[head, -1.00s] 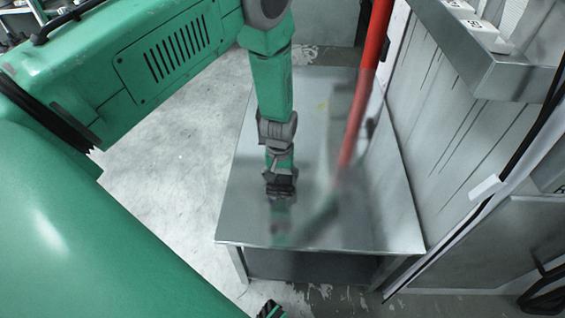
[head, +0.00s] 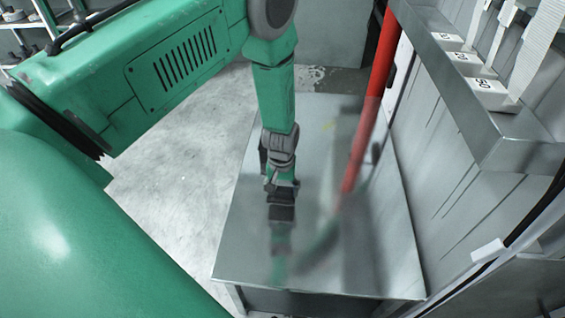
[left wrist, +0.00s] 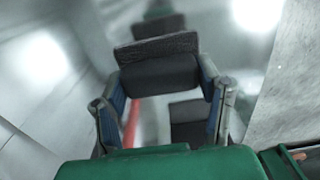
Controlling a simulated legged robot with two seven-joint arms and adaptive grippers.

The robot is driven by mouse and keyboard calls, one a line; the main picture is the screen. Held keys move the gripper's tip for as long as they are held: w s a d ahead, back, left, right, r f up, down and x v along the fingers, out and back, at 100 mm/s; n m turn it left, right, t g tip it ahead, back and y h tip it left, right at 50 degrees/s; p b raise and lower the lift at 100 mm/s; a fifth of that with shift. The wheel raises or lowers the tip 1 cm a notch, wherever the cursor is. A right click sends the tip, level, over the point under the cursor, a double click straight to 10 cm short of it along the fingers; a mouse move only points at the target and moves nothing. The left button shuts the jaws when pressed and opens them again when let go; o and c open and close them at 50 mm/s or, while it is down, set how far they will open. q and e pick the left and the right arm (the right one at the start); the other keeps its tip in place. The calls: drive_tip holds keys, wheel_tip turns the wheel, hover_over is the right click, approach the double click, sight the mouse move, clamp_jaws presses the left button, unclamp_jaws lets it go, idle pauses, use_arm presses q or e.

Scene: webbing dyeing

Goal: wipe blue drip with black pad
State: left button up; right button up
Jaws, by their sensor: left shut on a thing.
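My left gripper (head: 281,196) reaches down over the grey metal table (head: 245,245). It is shut on the black pad (left wrist: 160,72), which lies between its two fingers in the left wrist view. In the head view the pad is a small dark block (head: 281,213) at the end of my arm. The pad is close to the tabletop; I cannot tell whether it touches. Its reflection shows in the shiny surface. I see no blue drip; the arm and pad may hide it. My right gripper is not in view.
A red pole (head: 368,115) stands beside my arm, with its reflection in the table. A metal shelf (head: 470,105) with numbered white blocks (head: 470,64) and hanging white straps is on the right wall.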

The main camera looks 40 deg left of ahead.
use_arm(q)
drive_tip(key=shift+w+d+r+p, duration=0.1)
drive_tip(key=shift+d+r+p, duration=0.05)
drive_tip(key=shift+r+p, duration=0.65)
drive_tip(key=shift+r, duration=0.6)
drive_tip(key=shift+r+p, duration=0.6)
drive_tip(key=shift+p, duration=0.1)
drive_tip(key=shift+a, duration=0.2)
drive_tip(key=shift+d+r, duration=0.1)
drive_tip(key=shift+d, duration=0.1)
